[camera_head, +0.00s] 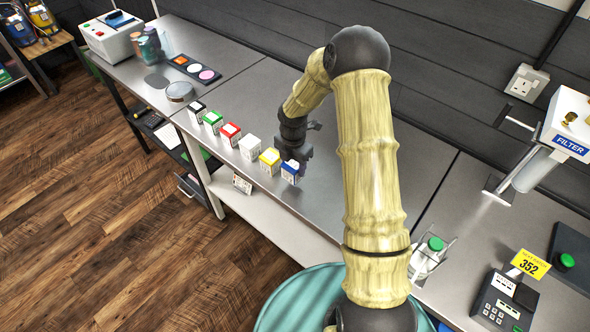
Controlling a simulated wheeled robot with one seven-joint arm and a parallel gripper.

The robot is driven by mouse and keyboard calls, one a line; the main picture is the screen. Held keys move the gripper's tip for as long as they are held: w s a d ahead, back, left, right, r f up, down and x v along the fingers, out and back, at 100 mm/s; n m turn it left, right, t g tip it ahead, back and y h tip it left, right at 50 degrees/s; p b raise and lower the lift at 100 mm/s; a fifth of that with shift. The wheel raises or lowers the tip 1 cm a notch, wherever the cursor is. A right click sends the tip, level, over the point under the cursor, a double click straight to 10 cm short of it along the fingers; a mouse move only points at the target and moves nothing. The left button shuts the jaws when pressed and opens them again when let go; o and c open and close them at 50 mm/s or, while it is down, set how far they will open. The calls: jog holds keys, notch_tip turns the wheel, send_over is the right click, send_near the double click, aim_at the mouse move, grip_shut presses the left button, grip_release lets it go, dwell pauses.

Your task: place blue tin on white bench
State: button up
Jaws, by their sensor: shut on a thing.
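The blue tin (289,173), a small white box-shaped tin with a blue top, is at the near right end of a row of similar tins. My gripper (293,167) is shut on it from above and behind, hiding part of it. I cannot tell whether the tin touches the surface below it or is slightly raised. The middle bench (335,200) has a grey top and a white lower shelf (270,222); no other bench looks plainly white.
Tins with yellow (269,161), white (250,147), red (230,133), green (212,121) and black (197,111) tops stand in a line to the left. A small card or box (242,184) is on the lower shelf.

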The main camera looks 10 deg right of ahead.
aim_at(293, 163)
notch_tip(293, 163, down, 3)
jog(key=shift+s+f+p, duration=0.1)
jog(key=shift+f+p, duration=0.05)
jog(key=shift+p, duration=0.4)
jog(key=shift+f, duration=0.25)
jog(key=shift+f, duration=0.15)
jog(key=o, duration=1.1)
notch_tip(293, 163, up, 12)
jog(key=b, duration=0.3)
jog(key=shift+r, duration=0.2)
